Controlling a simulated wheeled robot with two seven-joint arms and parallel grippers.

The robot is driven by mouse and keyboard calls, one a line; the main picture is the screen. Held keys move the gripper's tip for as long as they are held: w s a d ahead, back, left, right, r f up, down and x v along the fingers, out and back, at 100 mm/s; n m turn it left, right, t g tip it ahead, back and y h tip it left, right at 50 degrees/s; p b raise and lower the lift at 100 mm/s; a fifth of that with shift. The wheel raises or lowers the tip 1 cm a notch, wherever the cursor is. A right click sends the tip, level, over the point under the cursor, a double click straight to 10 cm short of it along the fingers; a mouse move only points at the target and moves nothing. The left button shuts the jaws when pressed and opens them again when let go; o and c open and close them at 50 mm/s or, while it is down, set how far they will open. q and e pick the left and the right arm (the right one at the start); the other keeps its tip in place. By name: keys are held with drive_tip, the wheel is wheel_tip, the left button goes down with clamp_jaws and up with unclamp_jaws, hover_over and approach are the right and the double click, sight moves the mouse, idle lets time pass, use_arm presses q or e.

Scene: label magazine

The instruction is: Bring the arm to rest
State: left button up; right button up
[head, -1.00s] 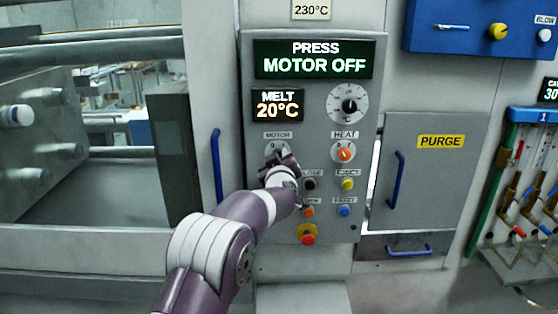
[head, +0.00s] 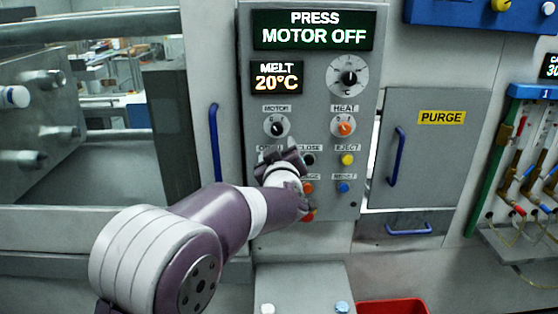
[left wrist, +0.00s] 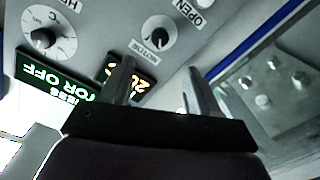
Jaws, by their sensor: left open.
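My left arm comes in from the left in the head view, and its gripper (head: 283,158) is in front of the lower part of the press control panel (head: 318,215). It covers part of the OPEN and CLOSE buttons' area. In the left wrist view the two fingers (left wrist: 155,85) stand apart with nothing between them. The motor knob (head: 276,125) is uncovered just above the gripper; it also shows beyond the fingers in the left wrist view (left wrist: 160,32). I cannot tell whether the fingers touch the panel. My right gripper is not in view.
The display (head: 314,31) reads PRESS MOTOR OFF, and the melt display (head: 277,78) 20°C. A heat knob (head: 344,126) and several buttons are on the panel. A blue door handle (head: 215,145) stands left, a PURGE door (head: 420,155) right. A red bin (head: 392,307) is below.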

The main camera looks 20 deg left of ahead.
use_arm(q)
drive_tip(key=shift+s+d, duration=0.1)
drive_tip(key=shift+s, duration=0.4)
drive_tip(key=s+d+f+m+g+h, duration=0.35)
drive_tip(key=s+f, duration=0.25)
drive_tip(key=f, duration=0.4)
drive_tip(key=s+d+f+m+g+h, duration=0.2)
drive_tip(key=s+f+m+g+h, duration=0.25)
drive_tip(key=f, duration=0.45)
drive_tip(key=s+a+f+g+y, duration=0.1)
drive_tip(key=s+a+f+g, duration=0.2)
drive_tip(key=s, duration=0.7)
drive_tip(key=s+a+f+m+g+y, duration=0.1)
drive_tip(key=s+a+f+g, duration=0.2)
drive_tip(key=s, duration=0.8)
wheel_tip(320, 180, down, 2)
drive_tip(key=shift+a+f+g+y, duration=0.2)
drive_tip(key=shift+g+y, duration=0.2)
drive_tip(key=shift+g, duration=0.4)
drive_tip(key=shift+w, duration=0.2)
drive_tip(key=shift+c, duration=0.2)
